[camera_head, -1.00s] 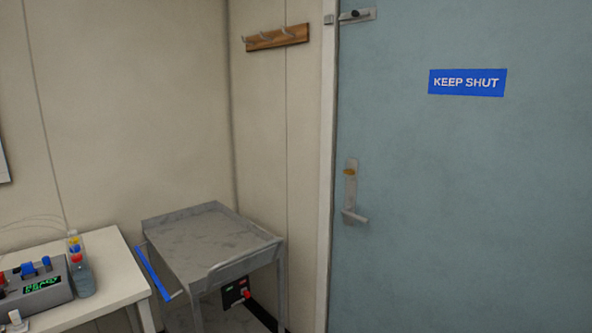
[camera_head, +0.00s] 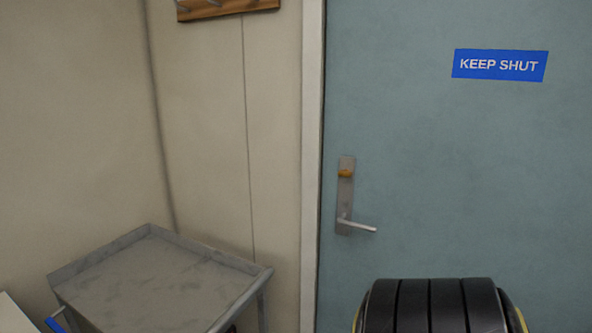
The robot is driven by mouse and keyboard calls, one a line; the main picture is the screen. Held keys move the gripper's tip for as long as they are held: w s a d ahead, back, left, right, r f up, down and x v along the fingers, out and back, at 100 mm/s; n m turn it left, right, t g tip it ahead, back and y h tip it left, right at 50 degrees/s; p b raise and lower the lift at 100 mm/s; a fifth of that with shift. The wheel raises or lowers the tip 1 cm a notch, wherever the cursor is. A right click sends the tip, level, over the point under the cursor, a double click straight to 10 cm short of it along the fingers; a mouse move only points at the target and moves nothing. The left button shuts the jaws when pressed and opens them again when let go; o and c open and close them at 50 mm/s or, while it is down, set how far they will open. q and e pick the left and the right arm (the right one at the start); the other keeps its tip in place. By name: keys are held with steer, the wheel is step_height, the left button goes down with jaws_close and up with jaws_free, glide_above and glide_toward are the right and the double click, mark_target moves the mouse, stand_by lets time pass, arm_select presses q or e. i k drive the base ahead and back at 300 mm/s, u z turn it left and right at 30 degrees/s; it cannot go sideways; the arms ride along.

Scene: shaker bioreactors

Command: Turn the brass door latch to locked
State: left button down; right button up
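The brass door latch (camera_head: 345,173) is a small orange-gold turn piece near the top of a grey metal plate (camera_head: 346,205) on the blue-green door (camera_head: 430,180). It appears to lie roughly level, but it is too small to tell its exact setting. A silver lever handle (camera_head: 357,225) sticks out to the right at the lower part of the plate. A black, ribbed part of my own arm shows at the bottom right, below and right of the handle. Neither gripper is in view.
A grey metal cart (camera_head: 160,285) stands at the lower left, in front of the wall left of the door. A wooden hook rail (camera_head: 225,8) is at the top. A blue KEEP SHUT sign (camera_head: 500,65) is on the door. The door surface around the latch is clear.

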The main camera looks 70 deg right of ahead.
mark_target(346, 173)
steer(key=z, duration=0.75)
steer(key=i, duration=1.1)
steer(key=z, duration=1.05)
